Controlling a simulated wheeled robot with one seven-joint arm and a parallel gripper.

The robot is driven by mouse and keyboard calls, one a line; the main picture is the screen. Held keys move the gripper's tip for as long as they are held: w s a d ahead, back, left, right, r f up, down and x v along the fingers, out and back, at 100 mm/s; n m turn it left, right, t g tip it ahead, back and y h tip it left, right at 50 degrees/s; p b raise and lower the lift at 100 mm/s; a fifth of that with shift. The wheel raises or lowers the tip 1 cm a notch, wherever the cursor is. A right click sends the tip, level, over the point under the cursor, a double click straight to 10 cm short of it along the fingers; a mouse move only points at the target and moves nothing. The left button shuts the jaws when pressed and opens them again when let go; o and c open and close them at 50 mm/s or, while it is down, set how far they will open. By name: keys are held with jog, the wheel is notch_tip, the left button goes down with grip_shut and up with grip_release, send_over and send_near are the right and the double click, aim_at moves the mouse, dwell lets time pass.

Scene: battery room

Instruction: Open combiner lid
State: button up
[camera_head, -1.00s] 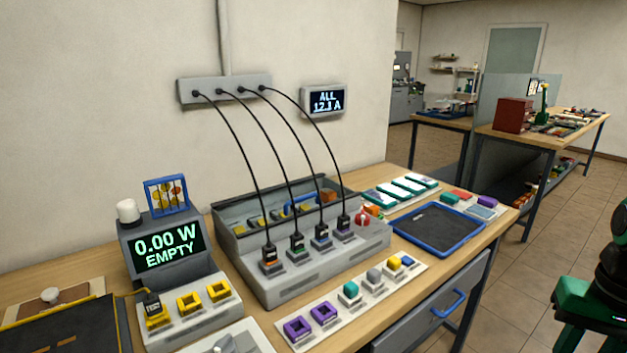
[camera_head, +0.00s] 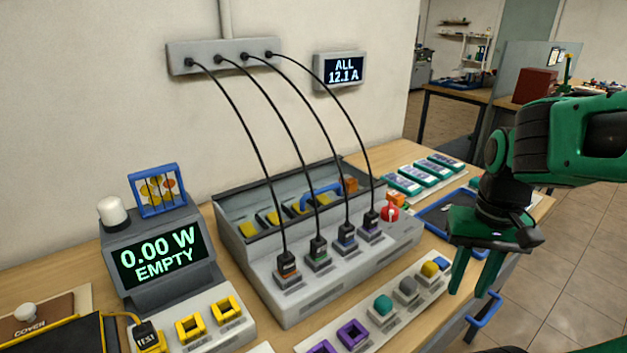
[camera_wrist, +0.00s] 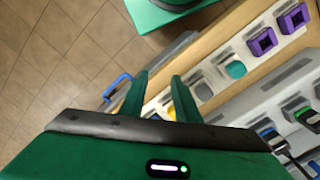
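The combiner is a grey box (camera_head: 290,311) on the bench in the head view, with several black cables plugged into its front. Behind the plugs is a long compartment (camera_head: 226,222) with yellow parts showing inside. A blue handle (camera_head: 322,194) spans it; I cannot tell whether a clear lid covers it. A red and white knob (camera_head: 389,213) sits at the box's right end. My gripper (camera_head: 474,287) is open and empty, right of the combiner near the bench's front edge. Its two fingers also show apart in the wrist view (camera_wrist: 158,78).
A strip of sockets and coloured knobs (camera_head: 408,286) lies in front of the combiner. A blue-rimmed tray (camera_head: 432,215) is partly behind my gripper. A meter reading EMPTY (camera_head: 160,260) stands left. A wall display (camera_head: 341,70) reads ALL 12.1 A. Cables arch above the combiner.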

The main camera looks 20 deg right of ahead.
jog(key=m+t, duration=0.2)
jog(key=m, duration=0.6)
send_near(323, 189)
jog(key=f, duration=0.2)
jog(key=w+f, duration=0.1)
jog(key=f, duration=0.4)
jog(key=shift+w+a+f, duration=0.15)
jog(key=shift+w+f, duration=0.15)
jog(key=shift+f, duration=0.05)
grip_shut()
jog(key=shift+r, duration=0.1)
